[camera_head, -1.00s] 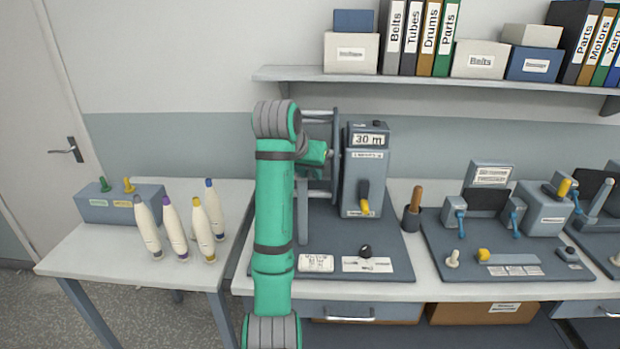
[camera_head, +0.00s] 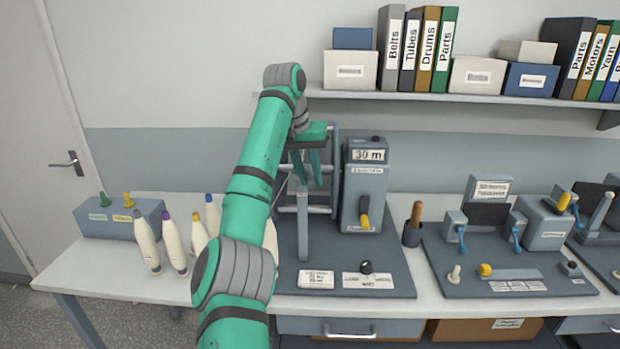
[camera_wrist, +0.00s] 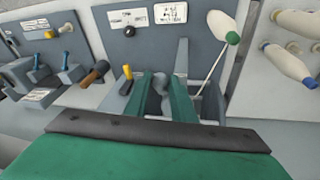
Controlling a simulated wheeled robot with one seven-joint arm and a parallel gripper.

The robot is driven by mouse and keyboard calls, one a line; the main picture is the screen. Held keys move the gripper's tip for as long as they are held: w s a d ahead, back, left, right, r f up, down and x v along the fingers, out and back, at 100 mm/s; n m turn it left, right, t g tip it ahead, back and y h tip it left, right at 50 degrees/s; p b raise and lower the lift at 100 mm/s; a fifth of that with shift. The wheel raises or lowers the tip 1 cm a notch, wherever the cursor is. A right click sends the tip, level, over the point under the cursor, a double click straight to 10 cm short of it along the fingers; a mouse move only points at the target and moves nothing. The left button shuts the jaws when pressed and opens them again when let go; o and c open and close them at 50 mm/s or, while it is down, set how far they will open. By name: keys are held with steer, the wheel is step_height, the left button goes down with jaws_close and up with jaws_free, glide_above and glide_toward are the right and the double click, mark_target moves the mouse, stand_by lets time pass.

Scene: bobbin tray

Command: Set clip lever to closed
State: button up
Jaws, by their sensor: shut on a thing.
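My gripper (camera_head: 311,180) points down at the winding station on the left of the bench, beside its grey upright post (camera_head: 303,225). In the wrist view its two green fingers (camera_wrist: 164,100) are closed on a small grey rounded part (camera_wrist: 161,84) between them. I cannot tell whether this part is the clip lever, as the fingers hide most of it. The station's grey counter box (camera_head: 357,185) reads 30 m and carries a yellow-ended lever (camera_head: 364,214) on its front. A black knob (camera_head: 366,266) sits on the base plate in front.
A wooden-handled tool (camera_head: 416,215) stands in a cup to the right. Another station with blue levers (camera_head: 461,236) and a yellow knob (camera_head: 486,269) is further right. Several bobbins (camera_head: 172,245) stand at left. A shelf (camera_head: 430,98) crosses above. A thread runs from a green-tipped bobbin (camera_wrist: 222,25).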

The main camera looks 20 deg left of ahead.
steer(key=shift+w+r+g, duration=0.1)
steer(key=shift+w+g, duration=0.05)
steer(key=shift+g, duration=0.15)
stand_by(0.4)
steer(key=o, duration=1)
steer(key=shift+a, duration=0.15)
steer(key=shift+r, duration=0.15)
steer(key=v, duration=1)
steer(key=shift+a+r, duration=0.1)
steer(key=shift+r, duration=0.1)
steer(key=shift+s, duration=0.25)
